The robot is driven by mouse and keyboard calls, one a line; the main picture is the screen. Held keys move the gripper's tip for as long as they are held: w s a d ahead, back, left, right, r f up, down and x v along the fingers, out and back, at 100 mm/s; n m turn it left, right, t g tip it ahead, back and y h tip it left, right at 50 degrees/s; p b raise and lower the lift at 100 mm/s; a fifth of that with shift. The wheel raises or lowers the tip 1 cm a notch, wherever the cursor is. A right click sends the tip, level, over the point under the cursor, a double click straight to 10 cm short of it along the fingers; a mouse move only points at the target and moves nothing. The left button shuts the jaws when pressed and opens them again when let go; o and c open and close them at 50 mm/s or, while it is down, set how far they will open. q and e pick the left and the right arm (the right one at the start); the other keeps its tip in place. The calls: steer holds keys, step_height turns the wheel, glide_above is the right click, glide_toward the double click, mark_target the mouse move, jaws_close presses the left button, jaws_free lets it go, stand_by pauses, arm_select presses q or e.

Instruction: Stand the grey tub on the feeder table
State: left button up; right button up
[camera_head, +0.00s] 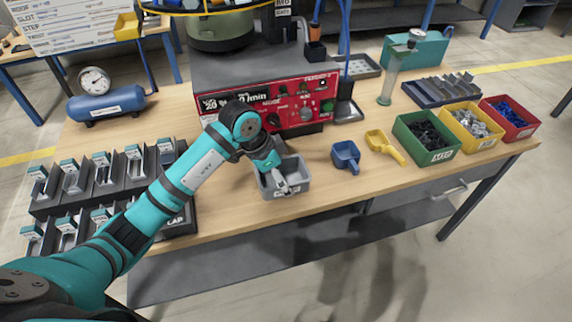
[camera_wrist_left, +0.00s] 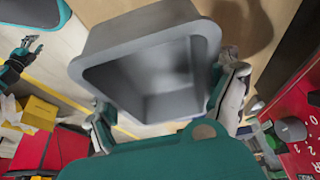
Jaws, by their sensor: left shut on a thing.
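The grey tub (camera_head: 298,181) is an open box over the front part of the wooden feeder table (camera_head: 350,205), in front of the red control panel. My left gripper (camera_head: 281,181) is shut on it. In the left wrist view the tub (camera_wrist_left: 150,42) looks empty inside, with one finger of the left gripper (camera_wrist_left: 168,115) on either side. I cannot tell whether its base touches the wood. What looks like my right gripper (camera_wrist_left: 30,45) shows small at the left of the wrist view; its jaws are unclear.
A blue scoop (camera_head: 345,156) and a yellow scoop (camera_head: 384,146) lie to the right of the tub. Green, yellow and red bins stand farther right. The feeder's red panel (camera_head: 270,105) is behind. Dark racks (camera_head: 85,195) are at left.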

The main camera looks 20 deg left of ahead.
mark_target(285, 170)
arm_select(q)
steer(key=w, duration=0.5)
steer(key=shift+a+f, duration=0.25)
steer(key=shift+a, duration=0.1)
steer(key=shift+f, duration=1.75)
steer(key=o, duration=1.1)
steer(key=v, duration=1.2)
steer(key=shift+w+r, duration=0.1)
